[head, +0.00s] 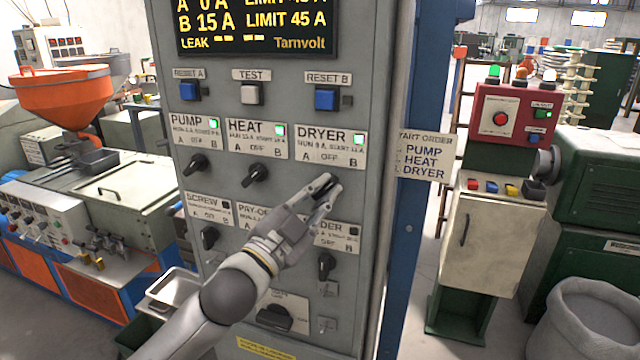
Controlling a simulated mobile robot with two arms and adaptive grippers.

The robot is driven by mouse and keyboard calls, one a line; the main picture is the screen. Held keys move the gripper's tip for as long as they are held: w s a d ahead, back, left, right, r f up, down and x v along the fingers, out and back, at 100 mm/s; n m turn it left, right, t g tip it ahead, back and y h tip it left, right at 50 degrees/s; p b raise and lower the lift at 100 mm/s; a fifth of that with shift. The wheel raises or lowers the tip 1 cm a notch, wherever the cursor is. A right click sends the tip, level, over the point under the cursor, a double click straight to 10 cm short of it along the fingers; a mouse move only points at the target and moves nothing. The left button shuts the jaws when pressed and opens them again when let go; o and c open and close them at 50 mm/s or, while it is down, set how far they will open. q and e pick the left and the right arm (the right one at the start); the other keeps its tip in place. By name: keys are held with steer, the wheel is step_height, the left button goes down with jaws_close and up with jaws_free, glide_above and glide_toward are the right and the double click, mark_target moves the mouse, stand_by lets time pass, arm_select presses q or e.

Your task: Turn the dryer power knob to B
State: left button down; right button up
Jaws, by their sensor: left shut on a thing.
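The grey control cabinet (372,60) faces me. Its DRYER label (322,146), marked A, OFF and B, has a lit green lamp (358,138). My left gripper (326,190) reaches up from below and is shut on the dryer knob under that label. The fingers cover the knob, so I cannot tell which mark it points to. The black PUMP knob (196,165) and HEAT knob (256,174) are to the left, each under a label with a lit green lamp. The display (258,28) reads A 0 A and B 15 A. My right gripper is out of view.
Blue RESET A (189,91) and RESET B (326,98) buttons and a TEST button (251,94) sit above the knobs. More knobs lie below, partly behind my arm. An order sign (424,156) lists PUMP, HEAT, DRYER at the cabinet's right.

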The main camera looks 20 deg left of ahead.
arm_select(q)
steer(key=shift+m, duration=0.4)
steer(key=c, duration=1.5)
jaws_free()
steer(key=shift+o, duration=0.2)
steer(key=v, duration=1.2)
steer(key=shift+r, duration=0.1)
